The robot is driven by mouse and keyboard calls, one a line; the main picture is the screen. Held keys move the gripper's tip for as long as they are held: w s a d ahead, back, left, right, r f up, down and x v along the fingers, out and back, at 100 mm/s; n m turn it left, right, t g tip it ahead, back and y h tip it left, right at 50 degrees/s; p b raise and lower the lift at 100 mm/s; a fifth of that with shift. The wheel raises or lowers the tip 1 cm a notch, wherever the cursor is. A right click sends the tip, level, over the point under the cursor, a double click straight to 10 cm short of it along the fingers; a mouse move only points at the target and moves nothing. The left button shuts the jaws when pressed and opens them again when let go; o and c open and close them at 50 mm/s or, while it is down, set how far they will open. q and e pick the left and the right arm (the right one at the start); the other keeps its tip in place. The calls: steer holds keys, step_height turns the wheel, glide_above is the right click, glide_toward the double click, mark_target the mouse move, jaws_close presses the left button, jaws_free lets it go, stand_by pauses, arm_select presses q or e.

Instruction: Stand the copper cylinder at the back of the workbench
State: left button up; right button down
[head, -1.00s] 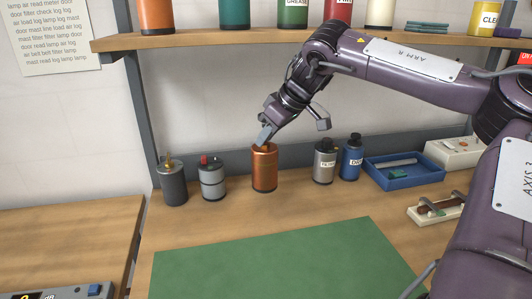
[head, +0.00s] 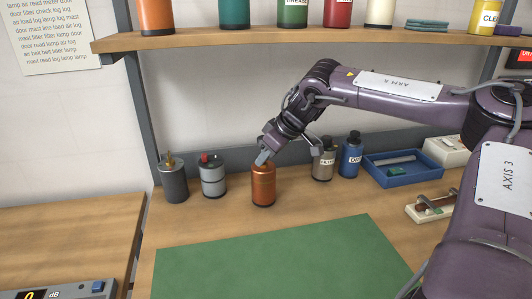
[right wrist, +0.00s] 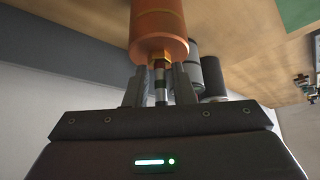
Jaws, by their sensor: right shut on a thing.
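The copper cylinder (head: 263,187) is upright at the back of the workbench (head: 200,226), between the grey cylinders and the bottles. Its dark base is at or very near the bench top; I cannot tell whether it touches. My right gripper (head: 263,157) is directly above it, shut on its top stem. In the right wrist view the fingers (right wrist: 160,80) close around the stem below the copper body (right wrist: 158,25). My left gripper is not in view.
A dark grey cylinder (head: 173,182) and a light grey one (head: 212,178) stand to the left. A grey bottle (head: 323,163) and a blue bottle (head: 350,158) stand to the right, beside a blue tray (head: 375,181). A green mat (head: 280,262) lies in front. A shelf (head: 300,36) is overhead.

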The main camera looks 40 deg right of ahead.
steer(key=shift+a, duration=0.1)
steer(key=c, duration=1.2)
jaws_free()
steer(key=shift+f, duration=0.1)
steer(key=shift+c, duration=0.2)
steer(key=shift+r, duration=0.4)
steer(key=b+v, duration=0.1)
steer(key=v, duration=1)
steer(key=shift+s+r, duration=0.2)
steer(key=shift+r, duration=0.05)
